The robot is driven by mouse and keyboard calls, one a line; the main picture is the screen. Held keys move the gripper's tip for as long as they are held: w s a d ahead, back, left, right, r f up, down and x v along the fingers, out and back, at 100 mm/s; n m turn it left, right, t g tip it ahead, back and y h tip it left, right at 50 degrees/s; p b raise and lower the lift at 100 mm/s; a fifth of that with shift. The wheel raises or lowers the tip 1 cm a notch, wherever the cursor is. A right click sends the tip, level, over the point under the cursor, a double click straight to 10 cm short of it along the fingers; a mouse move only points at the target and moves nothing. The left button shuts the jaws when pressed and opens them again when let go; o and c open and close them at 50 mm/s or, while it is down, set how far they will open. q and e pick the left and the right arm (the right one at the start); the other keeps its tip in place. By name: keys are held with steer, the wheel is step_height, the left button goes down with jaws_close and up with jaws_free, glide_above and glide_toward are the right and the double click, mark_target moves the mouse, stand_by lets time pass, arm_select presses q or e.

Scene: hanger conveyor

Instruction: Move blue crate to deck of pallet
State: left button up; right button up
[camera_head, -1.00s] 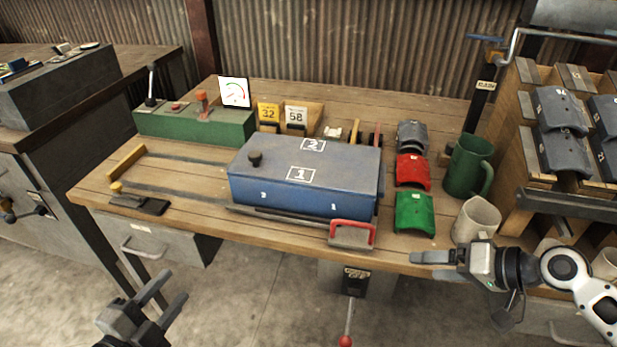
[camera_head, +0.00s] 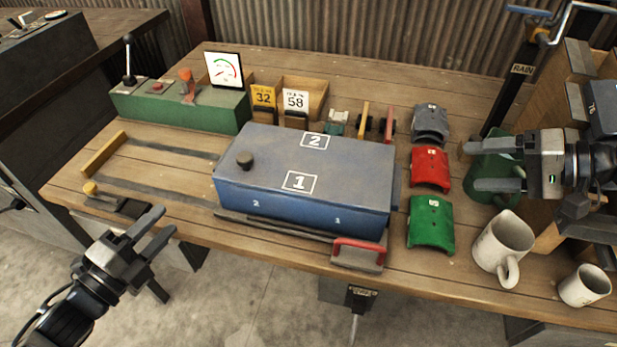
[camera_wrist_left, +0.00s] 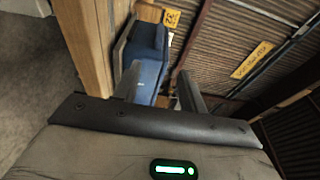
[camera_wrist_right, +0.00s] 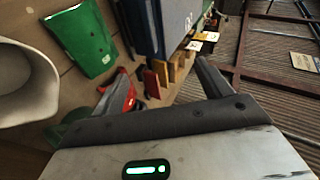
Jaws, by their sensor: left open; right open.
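A blue box (camera_head: 300,180) with a knob and the marks 1 and 2 on its top lies on the wooden workbench; it is the only large blue thing I see. It also shows in the left wrist view (camera_wrist_left: 146,50) and the right wrist view (camera_wrist_right: 172,22). I cannot make out a pallet. My left gripper (camera_head: 161,224) is open and empty, at the bench's front edge, left of the box. My right gripper (camera_head: 474,166) is open, to the right of the box, in front of the green mug (camera_head: 488,197) in the picture and partly hiding it.
Grey, red (camera_head: 430,168) and green (camera_head: 431,225) curved pieces lie right of the box. Two white mugs (camera_head: 503,245) stand at the right. A green control box (camera_head: 180,108) and tagged wooden bins (camera_head: 302,90) stand behind. A red-handled piece (camera_head: 358,254) is at the front edge.

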mark_target(216, 166)
arm_select(q)
steer(key=x, duration=1.6)
arm_select(e)
steer(key=x, duration=1.6)
steer(key=shift+w, duration=0.1)
arm_select(q)
jaws_close()
arm_select(e)
steer(key=c, duration=1.6)
arm_select(q)
steer(key=shift+d, duration=0.1)
